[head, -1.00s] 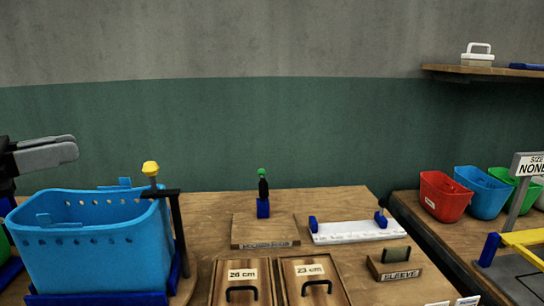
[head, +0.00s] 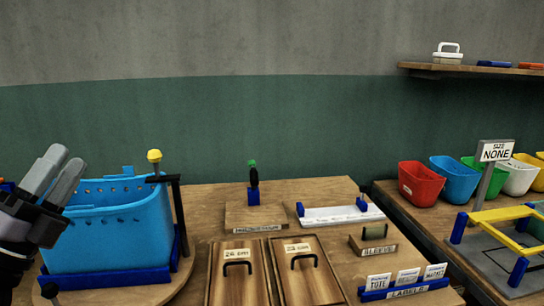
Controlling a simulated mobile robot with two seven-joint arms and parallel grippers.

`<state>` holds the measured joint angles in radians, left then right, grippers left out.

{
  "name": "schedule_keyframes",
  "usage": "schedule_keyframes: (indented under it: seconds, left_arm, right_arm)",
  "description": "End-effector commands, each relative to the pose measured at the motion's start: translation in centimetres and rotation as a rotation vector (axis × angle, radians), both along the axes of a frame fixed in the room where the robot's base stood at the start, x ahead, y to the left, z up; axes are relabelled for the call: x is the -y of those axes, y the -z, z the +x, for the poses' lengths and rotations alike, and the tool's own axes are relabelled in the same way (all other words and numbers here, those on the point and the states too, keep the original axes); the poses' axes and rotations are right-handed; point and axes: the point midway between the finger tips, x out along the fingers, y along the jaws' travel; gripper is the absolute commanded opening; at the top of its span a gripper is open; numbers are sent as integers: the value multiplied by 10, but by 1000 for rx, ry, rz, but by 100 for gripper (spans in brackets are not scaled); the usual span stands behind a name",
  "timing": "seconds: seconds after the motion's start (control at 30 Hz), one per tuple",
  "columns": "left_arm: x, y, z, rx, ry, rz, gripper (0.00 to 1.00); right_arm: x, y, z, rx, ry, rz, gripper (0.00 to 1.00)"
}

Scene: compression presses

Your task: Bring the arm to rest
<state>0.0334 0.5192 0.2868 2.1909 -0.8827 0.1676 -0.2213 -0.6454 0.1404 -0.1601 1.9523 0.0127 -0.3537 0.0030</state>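My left gripper (head: 66,158) is at the left edge, in front of the blue basket's left end. Its two grey fingers point up and to the right, with a narrow gap between them and nothing seen in it. I cannot tell whether it touches the basket. The blue basket (head: 112,236) stands in a blue holder (head: 112,278) on the wooden table; the gripper hides part of its left side. My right gripper is not in view.
A black post with a yellow knob (head: 154,156) stands at the basket's right. Two handled wooden boards (head: 238,282) (head: 318,285), a sleeve block (head: 372,240) and a label rack (head: 405,289) occupy the table. Coloured bins (head: 420,184) and a yellow-barred frame (head: 500,214) are at right.

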Motion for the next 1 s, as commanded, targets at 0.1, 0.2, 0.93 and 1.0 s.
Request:
schedule_keyframes:
  seconds: [0.1,0.2,0.93,1.0]
  left_arm:
    - [-13,39,6,-135,-22,-283,36]
    - [-23,80,9,-267,-57,-513,36]
    - [74,388,-153,-1481,-572,-1595,36]
    - [87,397,-172,-1567,-614,-1625,36]
  right_arm:
    - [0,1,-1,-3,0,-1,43]
    - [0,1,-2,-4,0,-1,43]
    - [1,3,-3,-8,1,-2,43]
    - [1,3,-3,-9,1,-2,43]
